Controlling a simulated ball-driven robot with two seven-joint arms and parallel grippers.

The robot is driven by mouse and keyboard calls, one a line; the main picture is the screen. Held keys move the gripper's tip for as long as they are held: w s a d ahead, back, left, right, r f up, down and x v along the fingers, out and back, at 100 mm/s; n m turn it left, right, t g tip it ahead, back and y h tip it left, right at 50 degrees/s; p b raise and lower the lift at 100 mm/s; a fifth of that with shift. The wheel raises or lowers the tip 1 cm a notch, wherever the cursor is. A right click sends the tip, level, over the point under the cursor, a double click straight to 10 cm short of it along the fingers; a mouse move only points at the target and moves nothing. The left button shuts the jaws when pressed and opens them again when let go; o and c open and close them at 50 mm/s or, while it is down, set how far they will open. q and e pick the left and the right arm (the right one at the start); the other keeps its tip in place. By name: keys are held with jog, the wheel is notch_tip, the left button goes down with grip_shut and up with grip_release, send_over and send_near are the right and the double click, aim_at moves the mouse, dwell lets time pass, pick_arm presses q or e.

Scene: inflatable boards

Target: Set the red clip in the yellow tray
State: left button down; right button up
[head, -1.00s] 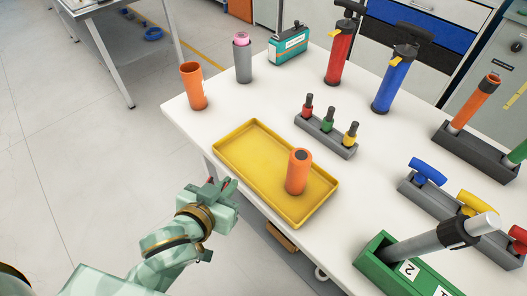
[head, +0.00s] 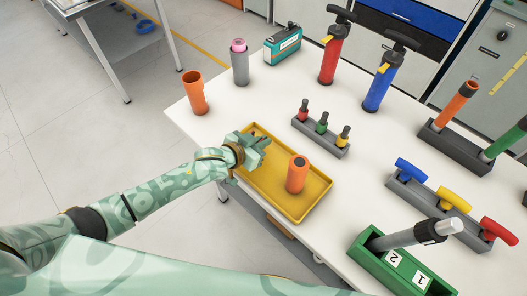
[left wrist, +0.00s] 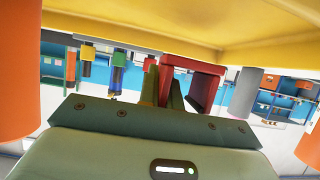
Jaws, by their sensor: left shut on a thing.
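The yellow tray (head: 309,212) lies on the white table near its front left edge; its yellow surface also fills the top of the left wrist view (left wrist: 120,28). My left gripper (head: 262,143) is over the tray's far left end. In the left wrist view my left gripper (left wrist: 163,88) is shut on the red clip (left wrist: 208,85), close to the tray. The fingers cover part of the clip. I cannot make the clip out in the head view, and cannot tell whether it touches the tray. My right gripper is not in view.
An orange cylinder (head: 297,178) stands upright in the tray, right of my gripper. Another orange cup (head: 194,93) and a grey cup (head: 240,66) stand behind. A grey rack (head: 318,137) with small colored items is beyond the tray. A green box (head: 372,258) is at front right.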

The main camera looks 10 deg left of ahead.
pick_arm(q)
notch_tip(320, 180, down, 4)
jog(key=shift+r+b, duration=0.15)
jog(key=shift+b, duration=0.55)
jog(key=shift+r, duration=0.1)
jog(key=c, duration=1.6)
grip_release()
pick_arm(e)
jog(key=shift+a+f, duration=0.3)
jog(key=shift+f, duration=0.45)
pick_arm(q)
jog(key=shift+r, duration=0.1)
jog(key=p+v, duration=0.4)
jog(key=v, duration=0.8)
jog(key=shift+s+d, duration=0.1)
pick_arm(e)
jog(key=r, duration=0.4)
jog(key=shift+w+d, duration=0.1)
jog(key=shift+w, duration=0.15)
